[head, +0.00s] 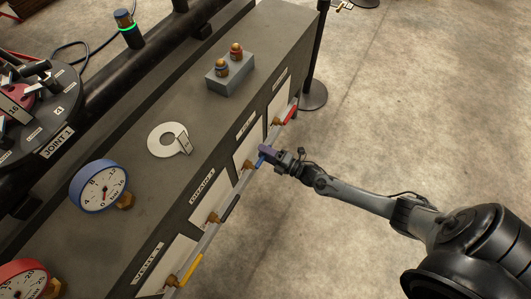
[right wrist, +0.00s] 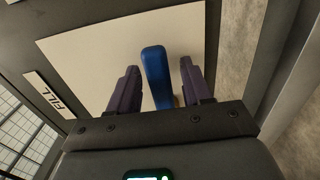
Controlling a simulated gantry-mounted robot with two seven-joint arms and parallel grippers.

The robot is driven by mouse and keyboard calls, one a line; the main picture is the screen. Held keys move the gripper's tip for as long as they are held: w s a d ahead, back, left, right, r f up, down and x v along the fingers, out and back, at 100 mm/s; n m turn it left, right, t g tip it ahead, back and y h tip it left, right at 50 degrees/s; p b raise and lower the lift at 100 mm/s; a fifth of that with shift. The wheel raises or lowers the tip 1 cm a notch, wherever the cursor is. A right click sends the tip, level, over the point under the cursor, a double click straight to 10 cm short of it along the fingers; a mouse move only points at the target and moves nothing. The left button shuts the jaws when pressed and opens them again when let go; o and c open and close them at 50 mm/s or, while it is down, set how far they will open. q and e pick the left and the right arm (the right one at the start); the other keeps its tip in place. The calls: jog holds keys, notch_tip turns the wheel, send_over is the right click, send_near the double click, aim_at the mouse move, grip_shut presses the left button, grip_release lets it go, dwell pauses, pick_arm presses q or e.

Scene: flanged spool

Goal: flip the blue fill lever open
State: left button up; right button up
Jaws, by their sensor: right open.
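The blue fill lever (head: 261,160) sits on the side face of the grey bench, at a brass valve on a pipe. In the right wrist view the blue lever (right wrist: 156,72) stands in front of a white panel beside the FILL label (right wrist: 49,95). My right gripper (head: 268,153) is at the lever. In the wrist view its two purple fingers (right wrist: 159,68) are open, one on each side of the lever, with visible gaps. The lever's lower end is partly hidden by the gripper body. My left gripper is not in view.
Along the same pipe are a red lever (head: 290,114), a dark lever (head: 230,207) and a yellow lever (head: 191,270). A blue gauge (head: 98,186) and a grey block with two brass fittings (head: 230,75) are on the bench top. The floor at right is mostly open, with a post base (head: 313,96).

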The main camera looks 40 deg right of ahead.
grip_shut()
